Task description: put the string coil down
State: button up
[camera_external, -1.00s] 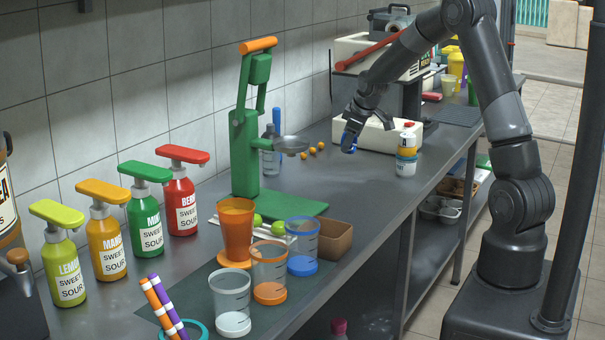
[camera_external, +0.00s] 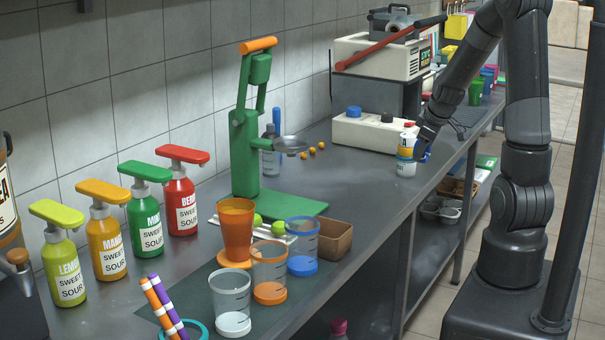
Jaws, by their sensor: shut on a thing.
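My gripper (camera_external: 424,148) is at the right rear of the counter, pointing down, with its fingers small and partly hidden. It is shut on a small blue thing (camera_external: 421,151), which I take for the string coil; its shape is hard to make out. It is just right of a small white, yellow and blue stack of containers (camera_external: 406,168) and overlaps it in the picture. I cannot tell whether they touch, or whether the blue thing rests on the counter.
A white box with knobs (camera_external: 370,133) stands behind the stack. The green press (camera_external: 245,150) and several orange balls are further left. Cups and a brown box (camera_external: 333,240) are at the front. The counter (camera_external: 365,195) before the stack is clear; its right edge is close.

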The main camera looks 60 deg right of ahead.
jog(key=w+a+f, duration=0.2)
jog(key=w, duration=0.1)
jog(key=w+a+f, duration=0.1)
jog(key=w+f, duration=0.1)
jog(key=w, duration=0.1)
jog(key=w+a+f, duration=0.2)
jog(key=w, duration=0.1)
jog(key=shift+w+a+f, duration=0.3)
jog(key=shift+a+f, duration=0.05)
jog(key=shift+f, duration=2.05)
jog(key=o, duration=1)
jog(key=shift+f, duration=0.15)
